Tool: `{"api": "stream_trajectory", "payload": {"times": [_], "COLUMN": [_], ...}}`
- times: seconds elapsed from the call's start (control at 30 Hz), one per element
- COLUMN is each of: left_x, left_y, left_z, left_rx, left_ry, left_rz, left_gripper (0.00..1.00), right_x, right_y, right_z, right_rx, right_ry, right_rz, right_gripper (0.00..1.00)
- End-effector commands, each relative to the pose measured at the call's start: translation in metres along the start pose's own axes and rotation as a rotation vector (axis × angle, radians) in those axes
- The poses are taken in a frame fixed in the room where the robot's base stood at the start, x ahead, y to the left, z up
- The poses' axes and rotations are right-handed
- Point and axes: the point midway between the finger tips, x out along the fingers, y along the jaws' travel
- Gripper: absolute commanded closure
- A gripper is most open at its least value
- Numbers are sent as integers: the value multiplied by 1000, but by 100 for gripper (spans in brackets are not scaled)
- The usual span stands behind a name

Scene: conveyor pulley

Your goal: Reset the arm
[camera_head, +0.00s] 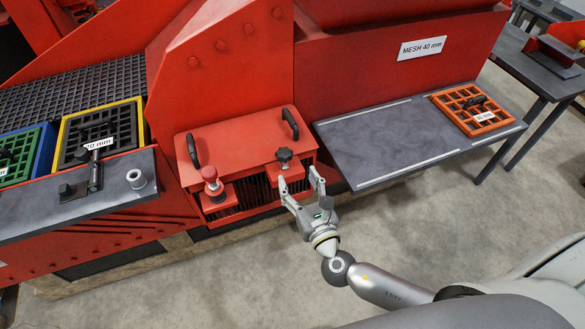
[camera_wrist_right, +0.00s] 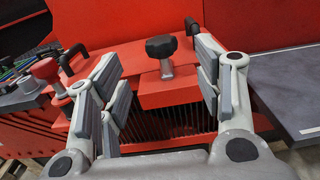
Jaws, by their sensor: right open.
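My right gripper (camera_head: 300,187) is open and empty in the head view, in front of the red machine box. In the right wrist view its two spread fingers (camera_wrist_right: 160,90) frame a black knob (camera_wrist_right: 161,47) on a short stem. The same black knob (camera_head: 284,155) sits on a red block at the front of the red box (camera_head: 245,142). The fingers are apart from the knob, on the near side of it. My left gripper is not in view.
A red knob (camera_head: 210,174) stands left of the black one. Two black handles rise from the box top. A grey table (camera_head: 390,140) with an orange mesh frame (camera_head: 472,109) lies to the right. Floor in front is clear.

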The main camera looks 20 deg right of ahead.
Motion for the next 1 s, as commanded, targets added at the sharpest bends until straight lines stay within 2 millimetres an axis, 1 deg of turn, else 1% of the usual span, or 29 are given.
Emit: {"api": "stream_trajectory", "payload": {"times": [0.03, 0.1, 0.2, 0.67, 0.77, 0.87, 0.97, 1.0], "left_x": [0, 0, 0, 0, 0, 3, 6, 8], "left_y": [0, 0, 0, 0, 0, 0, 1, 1], "left_z": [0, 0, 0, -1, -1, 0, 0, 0], "left_rx": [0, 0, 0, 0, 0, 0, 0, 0], "left_ry": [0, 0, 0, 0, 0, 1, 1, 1], "left_rz": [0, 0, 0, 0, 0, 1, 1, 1], "left_gripper": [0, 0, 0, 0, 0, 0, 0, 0], "right_x": [-5, -10, -12, -12, -12, -12, -15, -19], "right_y": [0, 0, 0, 0, -1, -9, -26, -34], "right_z": [0, 0, 1, 0, -5, -31, -86, -113], "right_rx": [-1, 0, 0, 0, 10, 72, 213, 291], "right_ry": [0, 0, -1, -1, 10, 71, 192, 252], "right_rz": [0, -1, 0, 0, -4, -26, -86, -122], "right_gripper": [40, 40, 40, 40, 40, 40, 40, 40]}}
